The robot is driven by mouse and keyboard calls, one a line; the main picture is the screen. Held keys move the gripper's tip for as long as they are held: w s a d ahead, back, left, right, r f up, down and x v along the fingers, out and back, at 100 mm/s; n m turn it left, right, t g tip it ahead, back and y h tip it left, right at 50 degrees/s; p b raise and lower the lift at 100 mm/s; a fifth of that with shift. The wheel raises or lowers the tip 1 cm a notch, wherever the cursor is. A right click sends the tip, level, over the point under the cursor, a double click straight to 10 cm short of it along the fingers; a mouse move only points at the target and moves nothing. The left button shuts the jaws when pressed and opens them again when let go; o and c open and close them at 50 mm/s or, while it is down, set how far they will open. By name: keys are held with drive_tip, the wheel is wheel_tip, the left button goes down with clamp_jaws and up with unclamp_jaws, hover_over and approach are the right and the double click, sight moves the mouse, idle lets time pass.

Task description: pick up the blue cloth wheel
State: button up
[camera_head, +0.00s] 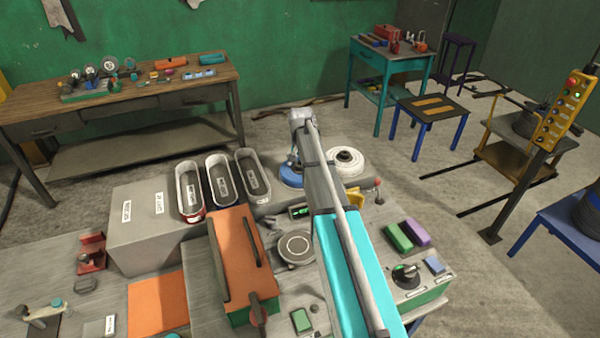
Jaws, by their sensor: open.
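The blue cloth wheel (290,177) lies flat on the grey bench, right of the labelled bins. My arm crosses in front of its right side and hides part of it. My gripper (294,160) hangs from the far end of my arm, over or close to the blue wheel. It is small and partly hidden here, and its jaws are open. I cannot tell whether it touches the wheel. A white wheel (347,168) with a dark hub lies just to the right, beyond my arm.
An orange-topped block (238,255) is nearer. Green and purple blocks (398,236) lie right of my arm. A wooden workbench (120,95) stands against the green wall.

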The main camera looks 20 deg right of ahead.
clamp_jaws()
idle(0.3)
drive_tip(key=shift+r, duration=0.15)
wheel_tip(320, 180, up, 3)
drive_tip(key=p, duration=0.3)
drive_tip(key=s+d+r+p, duration=0.3)
drive_tip(key=s+r+p, duration=0.6)
drive_tip(key=s, duration=0.4)
drive_tip(key=shift+s+r+p, duration=0.35)
drive_tip(key=shift+s+p, duration=0.05)
drive_tip(key=shift+p, duration=0.15)
drive_tip(key=shift+s, duration=0.1)
